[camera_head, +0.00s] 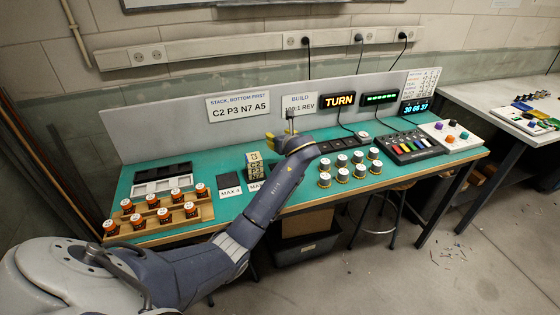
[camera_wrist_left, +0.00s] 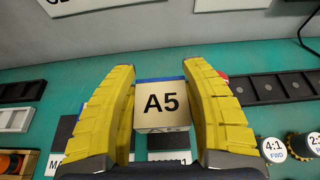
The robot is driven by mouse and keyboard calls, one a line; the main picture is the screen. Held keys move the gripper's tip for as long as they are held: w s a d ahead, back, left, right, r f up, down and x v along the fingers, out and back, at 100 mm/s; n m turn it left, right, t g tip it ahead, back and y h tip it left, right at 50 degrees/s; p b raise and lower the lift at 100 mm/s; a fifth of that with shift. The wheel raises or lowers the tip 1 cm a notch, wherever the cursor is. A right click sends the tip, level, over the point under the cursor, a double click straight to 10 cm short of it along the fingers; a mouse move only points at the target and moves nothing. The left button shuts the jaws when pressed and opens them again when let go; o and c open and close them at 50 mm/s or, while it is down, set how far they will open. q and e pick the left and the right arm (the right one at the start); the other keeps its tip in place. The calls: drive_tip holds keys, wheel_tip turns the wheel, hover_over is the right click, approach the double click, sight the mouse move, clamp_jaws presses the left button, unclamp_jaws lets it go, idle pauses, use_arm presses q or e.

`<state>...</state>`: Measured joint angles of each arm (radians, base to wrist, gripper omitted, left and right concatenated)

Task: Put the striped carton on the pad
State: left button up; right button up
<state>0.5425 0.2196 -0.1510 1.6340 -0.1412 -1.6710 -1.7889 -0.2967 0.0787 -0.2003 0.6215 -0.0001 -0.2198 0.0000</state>
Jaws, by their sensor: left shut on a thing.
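My left gripper (camera_wrist_left: 166,85) is shut on a pale carton (camera_wrist_left: 160,104) marked A5, with a blue edge along its top, gripped between the yellow fingers. Whether it has other stripes is hidden. In the head view, my arm hides most of the left gripper (camera_head: 272,137); its yellow shows above the bench. A patterned, pale carton or stack (camera_head: 254,168) stands just left of my forearm. A dark pad (camera_head: 228,180) lies left of it with a MAX 4 card. In the wrist view, another dark pad (camera_wrist_left: 160,142) shows partly behind the held carton. My right gripper is not in view.
A wooden rack (camera_head: 150,222) with orange-labelled jars and black and white trays (camera_head: 160,178) stand left. Several silver cylinders (camera_head: 342,160) stand right of my arm. A back panel carries a STACK sign (camera_head: 238,106) reading C2 P3 N7 A5.

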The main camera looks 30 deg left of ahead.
use_arm(q)
drive_tip(key=shift+f, duration=5.25)
drive_tip(key=o, duration=1.1)
drive_tip(key=shift+f, duration=0.1)
drive_tip(key=shift+o, duration=0.2)
drive_tip(key=v, duration=1.2)
drive_tip(key=shift+d, duration=0.1)
